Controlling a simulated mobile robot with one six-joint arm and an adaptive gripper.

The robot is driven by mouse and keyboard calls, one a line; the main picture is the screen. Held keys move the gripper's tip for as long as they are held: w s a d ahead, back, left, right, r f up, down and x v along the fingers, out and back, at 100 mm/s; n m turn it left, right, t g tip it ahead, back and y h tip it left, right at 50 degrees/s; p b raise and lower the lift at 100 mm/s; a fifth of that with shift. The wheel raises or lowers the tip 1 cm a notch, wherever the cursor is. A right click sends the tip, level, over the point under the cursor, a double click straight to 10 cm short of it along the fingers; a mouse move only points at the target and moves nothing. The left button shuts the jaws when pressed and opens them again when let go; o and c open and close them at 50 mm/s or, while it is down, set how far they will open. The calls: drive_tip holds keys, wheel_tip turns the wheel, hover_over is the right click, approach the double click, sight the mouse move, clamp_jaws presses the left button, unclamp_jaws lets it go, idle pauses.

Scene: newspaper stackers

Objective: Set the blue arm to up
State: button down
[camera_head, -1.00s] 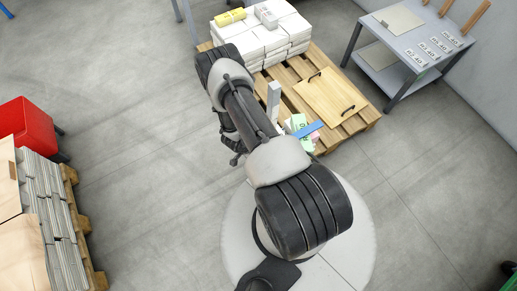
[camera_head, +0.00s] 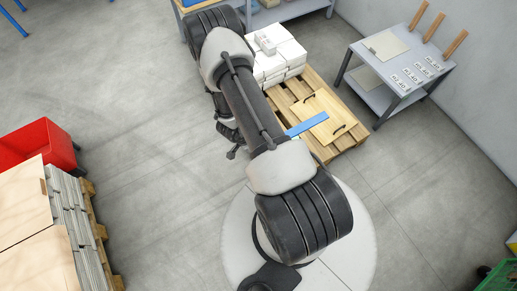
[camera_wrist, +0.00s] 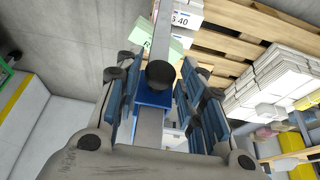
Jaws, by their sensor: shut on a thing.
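The blue arm (camera_head: 306,124) shows in the head view as a flat blue bar, sticking out to the right from behind my own arm. It looks roughly level and slightly tilted in the picture. In the wrist view, a blue part (camera_wrist: 154,99) with a grey bar and a dark round knob lies between the fingers of my gripper (camera_wrist: 156,92). The fingers are closed about it, one on each side. The far end of the blue arm is not clear in the wrist view.
A wooden pallet (camera_head: 318,78) with white paper stacks (camera_head: 283,50) and a handled board (camera_head: 318,114) is beyond the blue arm. A grey table (camera_head: 398,62) stands at right. A red bin (camera_head: 40,143) and newspaper stacks (camera_head: 68,213) are at left. Floor between is clear.

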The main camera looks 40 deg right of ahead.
wheel_tip(320, 180, up, 5)
drive_tip(key=shift+r+p, duration=0.1)
drive_tip(key=shift+p, duration=1.15)
drive_tip(key=shift+w+d+r, duration=0.1)
drive_tip(key=shift+r, duration=0.05)
drive_tip(key=c, duration=1.5)
unclamp_jaws()
drive_tip(key=shift+o, duration=1.1)
drive_tip(key=v, duration=1.2)
drive_tip(key=shift+a, duration=0.2)
